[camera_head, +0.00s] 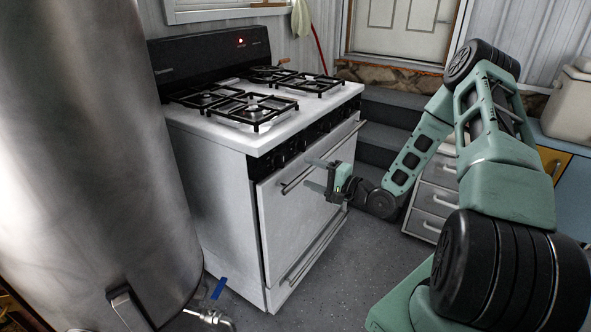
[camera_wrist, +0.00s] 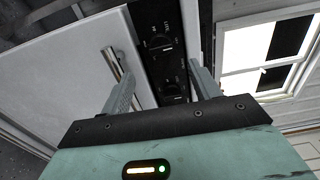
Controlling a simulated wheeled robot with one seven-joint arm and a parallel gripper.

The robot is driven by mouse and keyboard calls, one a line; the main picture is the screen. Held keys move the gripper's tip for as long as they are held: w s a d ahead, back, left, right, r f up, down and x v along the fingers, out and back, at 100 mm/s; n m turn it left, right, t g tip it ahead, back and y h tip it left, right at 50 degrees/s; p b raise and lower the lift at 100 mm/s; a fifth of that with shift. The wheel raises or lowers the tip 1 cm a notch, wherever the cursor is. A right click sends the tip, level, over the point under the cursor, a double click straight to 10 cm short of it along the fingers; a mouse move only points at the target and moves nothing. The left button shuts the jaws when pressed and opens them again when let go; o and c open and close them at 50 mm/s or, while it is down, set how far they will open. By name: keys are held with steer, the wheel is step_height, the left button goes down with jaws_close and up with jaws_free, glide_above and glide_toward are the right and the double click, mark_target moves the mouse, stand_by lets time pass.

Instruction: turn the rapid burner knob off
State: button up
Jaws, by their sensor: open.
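The white stove (camera_head: 215,175) stands left of centre in the head view. Black burner knobs line the dark strip under its cooktop (camera_head: 281,160). In the wrist view two of these knobs show, an upper one (camera_wrist: 158,44) and a lower one (camera_wrist: 171,89) between my fingers. Their small markings are too blurred to tell which is the rapid burner knob. My gripper (camera_head: 312,174) is open and empty, in front of the oven door near its handle. In the wrist view my gripper (camera_wrist: 158,80) points at the knob strip, and I see no contact with a knob.
The oven door handle (camera_head: 310,172) is close to my fingers. A large metal cylinder (camera_head: 90,150) fills the left side. A drawer cabinet (camera_head: 433,190) and grey steps (camera_head: 385,125) are behind my arm. The floor before the stove is clear.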

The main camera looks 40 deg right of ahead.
steer(key=v, duration=0.7)
steer(key=shift+s, duration=0.25)
steer(key=shift+d, duration=0.1)
steer(key=w+a+r+n+g+h+p, duration=0.1)
steer(key=w+a+r+n+g+p, duration=0.15)
steer(key=a+n+g, duration=0.55)
steer(key=w+a+r+n+g+h+p, duration=0.1)
steer(key=a+r+n+g, duration=0.2)
steer(key=a, duration=0.8)
steer(key=s+a+r+n+g+h+p, duration=0.1)
steer(key=s+a+r+n+g, duration=0.1)
steer(key=s, duration=0.7)
steer(key=s+a+r+n+g+h+p, duration=0.1)
steer(key=s+a+r+n+g, duration=0.1)
steer(key=s+a+r+n, duration=0.3)
steer(key=s+a+r+n+g+h+p, duration=0.1)
steer(key=s+a+r, duration=0.5)
steer(key=s, duration=0.6)
steer(key=a+n+g, duration=0.1)
steer(key=a+n, duration=0.1)
steer(key=shift+s+a+r+n+h, duration=0.2)
steer(key=shift+s+r+n+h, duration=0.1)
steer(key=shift+n, duration=0.1)
